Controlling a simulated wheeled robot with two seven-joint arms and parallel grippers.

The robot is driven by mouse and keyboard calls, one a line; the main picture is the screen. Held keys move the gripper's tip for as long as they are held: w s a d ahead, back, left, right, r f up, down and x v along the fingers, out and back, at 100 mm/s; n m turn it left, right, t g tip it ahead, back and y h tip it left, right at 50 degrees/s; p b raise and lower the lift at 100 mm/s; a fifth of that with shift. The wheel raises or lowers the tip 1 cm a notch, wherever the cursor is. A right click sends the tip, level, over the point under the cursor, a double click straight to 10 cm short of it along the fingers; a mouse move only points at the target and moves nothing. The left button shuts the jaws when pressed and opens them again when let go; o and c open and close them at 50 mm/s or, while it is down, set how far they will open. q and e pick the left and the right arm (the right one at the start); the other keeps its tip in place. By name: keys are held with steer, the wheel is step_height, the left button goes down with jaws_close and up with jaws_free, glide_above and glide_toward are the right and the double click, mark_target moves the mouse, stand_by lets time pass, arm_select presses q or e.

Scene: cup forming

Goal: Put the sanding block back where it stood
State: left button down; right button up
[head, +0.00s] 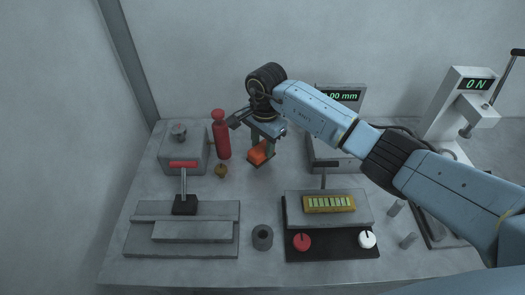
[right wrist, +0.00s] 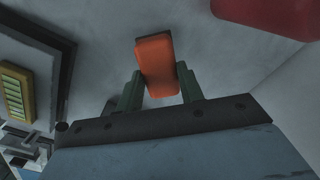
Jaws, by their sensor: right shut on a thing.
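An orange block (head: 261,152), which I take to be the sanding block, is between the fingers of my right gripper (head: 264,143), near the middle back of the table. The gripper points down and is shut on it. In the right wrist view the orange block (right wrist: 156,62) sits between the two dark green fingers (right wrist: 160,88) and sticks out past their tips. I cannot tell whether its underside touches the table. My left gripper is not in view.
A grey box (head: 183,152) and a red-handled press (head: 184,190) are further left. A dark ring (head: 262,238) and a knobbed fixture (head: 330,242) are in front. A display (head: 340,95) is behind my arm.

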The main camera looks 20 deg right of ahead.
mark_target(264, 147)
steer(key=shift+f, duration=1.3)
steer(key=shift+f, duration=0.1)
steer(key=o, duration=1.3)
steer(key=r, duration=1.2)
steer(key=shift+s+d+r+p, duration=0.1)
steer(key=shift+s+d+p, duration=0.1)
steer(key=shift+p, duration=0.1)
